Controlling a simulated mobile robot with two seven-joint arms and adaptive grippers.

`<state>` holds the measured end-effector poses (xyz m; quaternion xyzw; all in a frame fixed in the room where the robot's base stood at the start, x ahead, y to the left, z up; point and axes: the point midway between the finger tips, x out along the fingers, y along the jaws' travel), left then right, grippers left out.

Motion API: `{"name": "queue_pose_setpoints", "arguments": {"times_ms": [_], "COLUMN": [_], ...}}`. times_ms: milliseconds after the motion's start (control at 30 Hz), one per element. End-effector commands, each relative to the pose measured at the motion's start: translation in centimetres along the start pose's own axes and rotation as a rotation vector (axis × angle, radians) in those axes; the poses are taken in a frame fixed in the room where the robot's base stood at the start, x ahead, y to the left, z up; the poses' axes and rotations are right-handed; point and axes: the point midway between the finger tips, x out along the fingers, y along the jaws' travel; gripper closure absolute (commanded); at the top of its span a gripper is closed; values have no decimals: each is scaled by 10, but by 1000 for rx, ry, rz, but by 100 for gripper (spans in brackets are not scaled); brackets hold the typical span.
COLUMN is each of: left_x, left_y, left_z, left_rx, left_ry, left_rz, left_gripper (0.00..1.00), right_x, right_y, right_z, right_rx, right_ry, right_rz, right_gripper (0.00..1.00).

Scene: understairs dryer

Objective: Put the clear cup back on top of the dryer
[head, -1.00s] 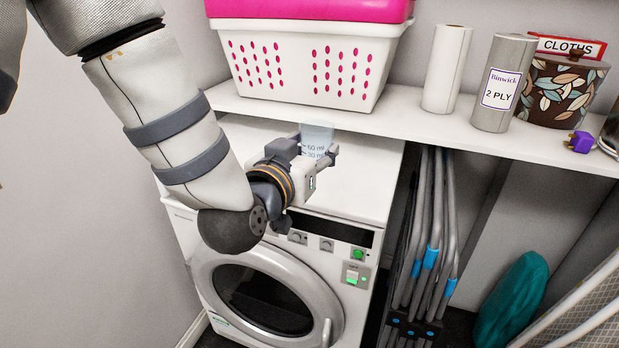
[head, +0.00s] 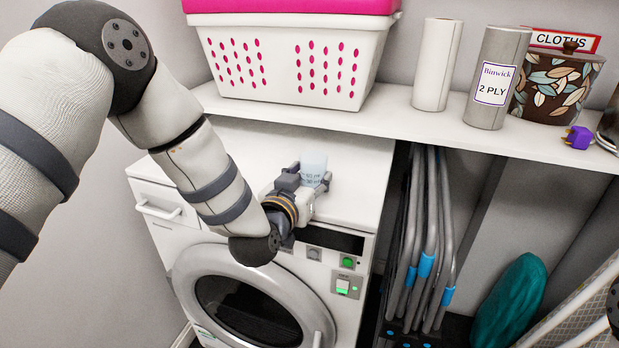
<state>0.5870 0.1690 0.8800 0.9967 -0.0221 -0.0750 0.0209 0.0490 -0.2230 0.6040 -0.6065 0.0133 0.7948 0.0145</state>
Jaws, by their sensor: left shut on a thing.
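The clear cup (head: 313,165) is a small, see-through, bluish measuring cup with faint markings. It is upright between the fingers of my left gripper (head: 310,178), which is shut on it. The cup and gripper are over the front part of the white dryer's flat top (head: 352,172). I cannot tell whether the cup's base touches the top, as the gripper hides it. My right gripper is not in view.
A white shelf (head: 400,120) runs above and behind the dryer. It holds a pink-and-white basket (head: 285,95), paper rolls (head: 437,65) and a leaf-patterned pot (head: 560,92). Folded grey-blue frames (head: 425,250) stand right of the dryer. The dryer top around the cup is clear.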

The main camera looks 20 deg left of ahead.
Motion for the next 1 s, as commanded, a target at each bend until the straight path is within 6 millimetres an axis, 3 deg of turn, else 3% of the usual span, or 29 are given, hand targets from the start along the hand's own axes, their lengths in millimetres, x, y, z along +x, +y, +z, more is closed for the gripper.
{"name": "queue_pose_setpoints", "arguments": {"times_ms": [167,200,300,600,700,1000], "left_x": [1,1,1,0,-1,-66], "left_y": [0,0,-1,-1,-1,0], "left_z": [7,8,8,10,2,-4], "left_rx": [0,0,0,-1,-1,-1], "left_ry": [-2,-3,-5,-11,-10,-2], "left_rz": [0,0,-1,-2,-2,0], "left_gripper": [83,52,34,34,34,34], "right_x": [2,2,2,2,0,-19], "right_y": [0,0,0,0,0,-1], "right_z": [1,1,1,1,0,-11], "right_rx": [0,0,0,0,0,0], "right_ry": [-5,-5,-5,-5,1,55], "right_rz": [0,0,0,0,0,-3], "right_gripper": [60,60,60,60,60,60]}}
